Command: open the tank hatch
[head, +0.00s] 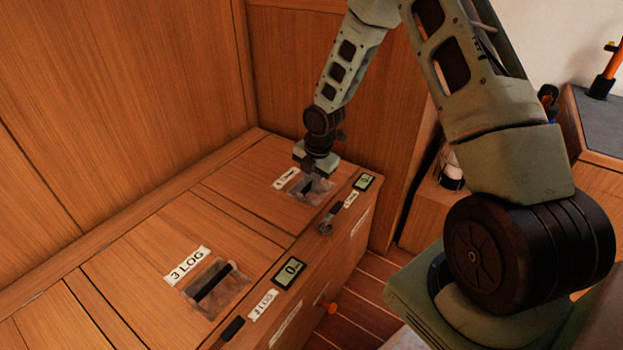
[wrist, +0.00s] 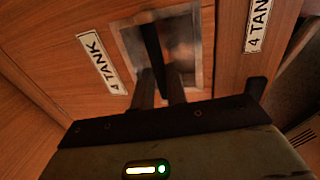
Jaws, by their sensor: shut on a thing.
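The tank hatch (head: 243,188) is a wooden panel in the bench top at the far end, lying flush with the wood around it. Its label (wrist: 100,64) reads "4 TANK" in the wrist view. Beside the label is a recessed metal pull (wrist: 183,48) with a dark bar (wrist: 152,45) across it. My gripper (head: 318,178) reaches down from above into the recess. In the wrist view my gripper (wrist: 160,88) has its two dark fingers on either side of the bar, shut on it. The fingers partly hide the bar's near end.
A similar hatch labelled "3 LOG" (head: 188,263) lies nearer, closed, with its own recessed pull (head: 215,288). Wooden walls stand close behind. Plank floor (head: 362,305) shows in front.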

